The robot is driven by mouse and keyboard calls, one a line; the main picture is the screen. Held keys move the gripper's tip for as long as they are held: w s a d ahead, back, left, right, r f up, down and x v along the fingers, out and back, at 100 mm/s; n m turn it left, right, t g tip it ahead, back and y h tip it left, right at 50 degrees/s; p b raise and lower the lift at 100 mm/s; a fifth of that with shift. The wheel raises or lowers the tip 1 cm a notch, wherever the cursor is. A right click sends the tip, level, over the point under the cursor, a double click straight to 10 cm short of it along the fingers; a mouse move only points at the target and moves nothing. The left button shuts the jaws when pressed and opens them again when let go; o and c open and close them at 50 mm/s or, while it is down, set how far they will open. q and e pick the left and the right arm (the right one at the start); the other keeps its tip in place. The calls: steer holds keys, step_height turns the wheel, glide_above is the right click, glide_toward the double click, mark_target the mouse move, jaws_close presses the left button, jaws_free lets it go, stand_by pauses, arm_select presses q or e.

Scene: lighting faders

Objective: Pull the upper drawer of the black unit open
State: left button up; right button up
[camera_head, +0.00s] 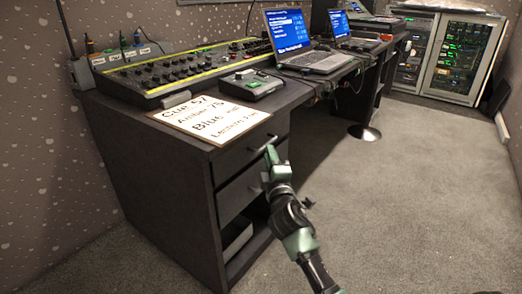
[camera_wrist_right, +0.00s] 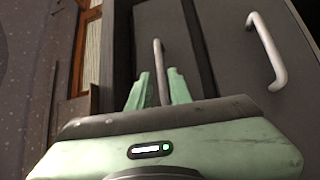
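The black unit (camera_head: 158,190) is the drawer pedestal at the near end of the desk. Its upper drawer (camera_head: 236,158) looks closed, its front in line with the lower drawer (camera_head: 238,193). The upper drawer's bar handle (camera_wrist_right: 158,62) runs between the two green fingers of my right gripper (camera_wrist_right: 160,88), which are close together on either side of it. In the head view the right gripper (camera_head: 272,160) is at this handle (camera_head: 264,144), covering part of the drawer fronts. The lower handle (camera_wrist_right: 268,50) is free, to the right in the wrist view. My left gripper is not in view.
A handwritten sign (camera_head: 208,117), a small control box (camera_head: 250,84), a fader console (camera_head: 180,72) and two laptops (camera_head: 300,48) stand on the desk. An open shelf (camera_head: 240,245) lies below the drawers. The carpet (camera_head: 410,200) to the right is clear; racks (camera_head: 455,55) stand behind.

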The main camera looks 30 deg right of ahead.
steer(key=b+x, duration=0.1)
steer(key=x, duration=0.5)
steer(key=shift+s, duration=0.1)
steer(key=shift+f, duration=0.1)
jaws_close()
stand_by(1.1)
